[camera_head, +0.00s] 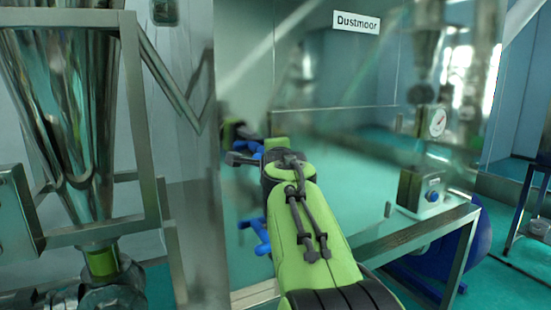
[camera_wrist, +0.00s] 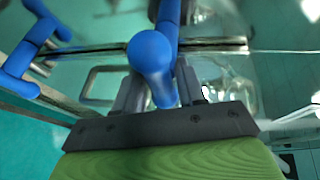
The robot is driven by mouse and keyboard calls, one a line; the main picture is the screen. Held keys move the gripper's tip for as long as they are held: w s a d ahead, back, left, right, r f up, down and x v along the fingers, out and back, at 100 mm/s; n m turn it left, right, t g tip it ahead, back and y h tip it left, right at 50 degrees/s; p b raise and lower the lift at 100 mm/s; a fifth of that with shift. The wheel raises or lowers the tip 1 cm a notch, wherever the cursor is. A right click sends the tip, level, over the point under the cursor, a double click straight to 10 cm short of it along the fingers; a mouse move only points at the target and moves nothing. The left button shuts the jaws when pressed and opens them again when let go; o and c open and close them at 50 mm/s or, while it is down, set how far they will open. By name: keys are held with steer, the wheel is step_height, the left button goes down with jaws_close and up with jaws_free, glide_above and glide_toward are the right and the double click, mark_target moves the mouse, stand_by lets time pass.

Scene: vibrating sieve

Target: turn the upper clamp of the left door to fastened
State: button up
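The blue upper clamp (camera_head: 249,145) shows in the head view just beyond the end of my green arm, which partly hides it. In the wrist view, the round blue end of the upper clamp's handle (camera_wrist: 151,50) stands between the two grey fingers of my gripper (camera_wrist: 157,88). The fingers sit close on both sides of the handle and look shut on it. Another blue clamp handle (camera_wrist: 27,52) is at the left of the wrist view.
A transparent panel with a "Dustmoor" label (camera_head: 356,22) stands behind the arm. A metal hopper (camera_head: 65,110) in a steel frame is at the left.

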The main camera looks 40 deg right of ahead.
steer(key=shift+o, duration=0.6)
steer(key=b+v, duration=0.2)
steer(key=v, duration=1.3)
steer(key=shift+s+a, duration=0.25)
steer(key=shift+s, duration=0.05)
